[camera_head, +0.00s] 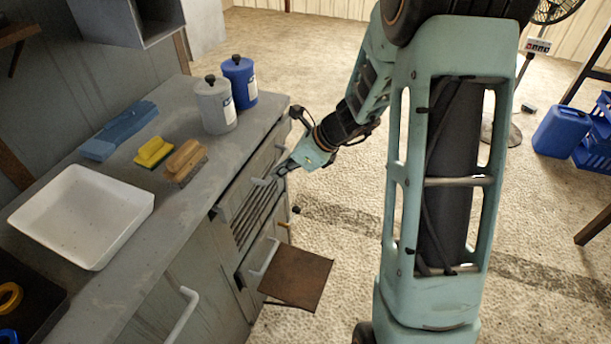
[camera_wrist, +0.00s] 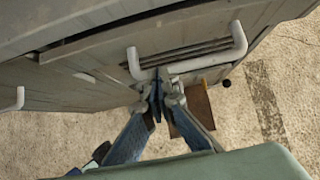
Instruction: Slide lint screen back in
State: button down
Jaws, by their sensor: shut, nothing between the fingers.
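The lint screen appears to be the slatted grey panel (camera_head: 252,212) at the cabinet front, below the counter edge. Its dark slats (camera_wrist: 190,52) also show in the wrist view. A pale bar handle (camera_wrist: 205,63) crosses in front of them; it also shows in the head view (camera_head: 262,181). My gripper (camera_head: 279,171) is at the cabinet front beside this handle. In the wrist view my gripper (camera_wrist: 158,98) is shut and empty, its fingertips just below the handle's left part. I cannot tell whether they touch it. How far the screen sticks out is unclear.
A brown flap (camera_head: 297,277) juts out low by another handle (camera_head: 264,257). The counter holds a white tray (camera_head: 82,215), a brush (camera_head: 186,160), a yellow sponge (camera_head: 154,152), a blue cloth (camera_head: 119,130), a grey jar (camera_head: 215,105) and a blue jar (camera_head: 239,83).

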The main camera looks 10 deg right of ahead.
jog(key=shift+w+a+f, duration=0.1)
jog(key=shift+w+a, duration=0.55)
jog(key=shift+a, duration=0.3)
jog(key=shift+d, duration=0.1)
